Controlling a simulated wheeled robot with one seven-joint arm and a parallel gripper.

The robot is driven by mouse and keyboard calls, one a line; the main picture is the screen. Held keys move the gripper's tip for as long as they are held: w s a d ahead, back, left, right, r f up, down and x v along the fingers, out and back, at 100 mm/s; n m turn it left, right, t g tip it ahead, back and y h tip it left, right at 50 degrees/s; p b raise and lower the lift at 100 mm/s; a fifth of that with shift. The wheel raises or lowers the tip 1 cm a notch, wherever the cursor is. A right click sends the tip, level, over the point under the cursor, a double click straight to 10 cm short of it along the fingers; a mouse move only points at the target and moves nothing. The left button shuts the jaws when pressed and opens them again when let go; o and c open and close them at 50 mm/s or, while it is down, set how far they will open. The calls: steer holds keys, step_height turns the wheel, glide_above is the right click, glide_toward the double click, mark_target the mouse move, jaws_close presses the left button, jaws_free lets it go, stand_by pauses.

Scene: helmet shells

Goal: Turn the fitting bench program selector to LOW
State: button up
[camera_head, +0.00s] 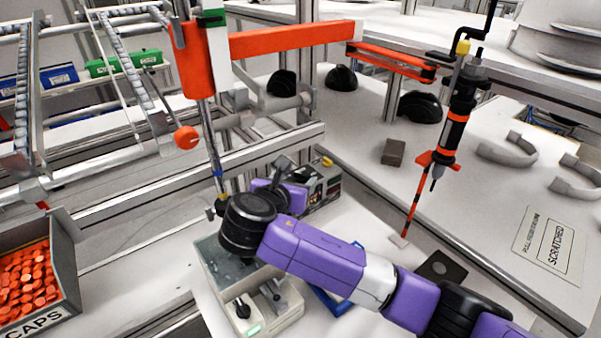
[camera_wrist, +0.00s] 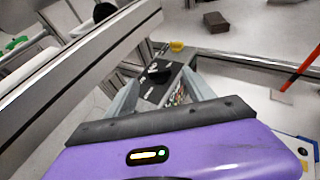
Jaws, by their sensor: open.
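A small grey box with a dark printed face (camera_head: 320,188) stands on the bench beyond my gripper in the head view. In the wrist view its dark face (camera_wrist: 172,88) carries a black knob (camera_wrist: 158,73), which looks like the program selector. The knob shows between my two fingers, seemingly ahead of them; contact cannot be told. A yellow button or cap (camera_wrist: 177,46) sits at the box's far end. My gripper (camera_wrist: 160,92) is open and holds nothing visible. In the head view my gripper (camera_head: 283,164) partly hides the box. The selector's setting and labels are too small to read.
A pale control box (camera_head: 270,308) with black knobs stands below my wrist. A hanging screwdriver tool (camera_head: 455,120) is at the right, and a red-and-white post (camera_head: 205,60) rises behind my gripper. A bin of orange caps (camera_head: 72,262) is at the left.

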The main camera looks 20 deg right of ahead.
mark_target(302, 173)
steer(key=x, duration=0.4)
steer(key=shift+w+d+f, duration=0.15)
steer(key=shift+w+f, duration=0.05)
steer(key=shift+w, duration=0.15)
jaws_close()
steer(key=shift+p, duration=0.4)
